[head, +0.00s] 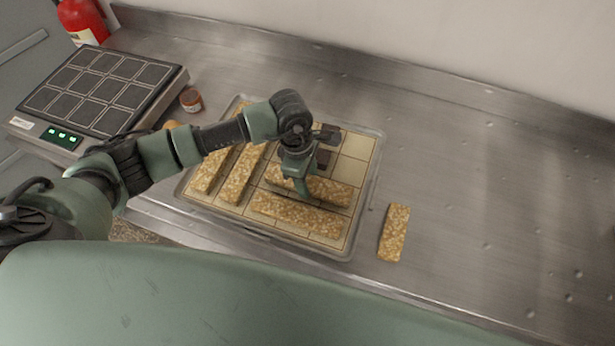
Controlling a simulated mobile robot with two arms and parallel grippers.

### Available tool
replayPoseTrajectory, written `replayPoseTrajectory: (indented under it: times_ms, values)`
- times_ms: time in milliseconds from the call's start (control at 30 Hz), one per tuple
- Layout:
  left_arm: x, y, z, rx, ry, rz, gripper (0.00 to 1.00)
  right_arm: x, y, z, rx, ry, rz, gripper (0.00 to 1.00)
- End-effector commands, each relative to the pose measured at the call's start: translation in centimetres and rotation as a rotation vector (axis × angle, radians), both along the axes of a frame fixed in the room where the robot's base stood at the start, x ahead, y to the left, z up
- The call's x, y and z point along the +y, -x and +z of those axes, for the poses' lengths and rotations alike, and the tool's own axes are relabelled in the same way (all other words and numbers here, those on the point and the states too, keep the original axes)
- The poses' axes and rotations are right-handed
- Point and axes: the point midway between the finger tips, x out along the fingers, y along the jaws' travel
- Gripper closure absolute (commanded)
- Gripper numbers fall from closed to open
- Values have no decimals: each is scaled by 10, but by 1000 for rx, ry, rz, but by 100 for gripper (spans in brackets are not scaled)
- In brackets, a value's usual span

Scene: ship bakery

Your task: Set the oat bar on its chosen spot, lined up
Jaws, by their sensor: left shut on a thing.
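My left gripper (303,188) reaches in from the left and points down over the gridded tray (366,172). It is shut on an oat bar (333,191), a golden, grainy bar lying roughly left to right. The gripper hides part of this bar, and I cannot tell whether it touches the tray. Another oat bar (298,215) lies nearly parallel in front of it, along the tray's near side. Two more bars, one of them here (243,173), lie slanted on the tray's left part. A loose oat bar (393,232) lies on the counter right of the tray.
Dark brown pieces (323,159) sit on the tray behind the gripper, partly hidden. Pale cells (357,146) at the tray's back right are bare. A dark-topped scale (95,88) and a small jar (191,100) stand left. The steel counter (480,190) is clear at right.

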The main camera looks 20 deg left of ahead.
Motion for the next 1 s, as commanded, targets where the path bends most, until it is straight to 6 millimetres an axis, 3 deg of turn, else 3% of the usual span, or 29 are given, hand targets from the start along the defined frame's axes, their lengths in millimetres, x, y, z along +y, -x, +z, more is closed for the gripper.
replayPoseTrajectory:
  times_ms: [200, 233, 300, 733, 1000]
  values:
    - [0, 0, -4, -1, 0, 0, 100, 0, 3, -5, 4, 1, 0, 33]
    - [0, 0, -3, 0, 0, 0, 49, 0, 3, -4, 4, 1, 0, 33]
    - [0, 0, -2, 0, 0, 0, 33, -1, 3, -4, 5, 1, 0, 33]
    - [1, -1, 4, -2, 1, 0, 33, 0, 3, -2, 5, 0, 1, 33]
    - [9, -2, 56, -7, 0, -1, 33, 1, 3, -18, 5, -1, 2, 33]
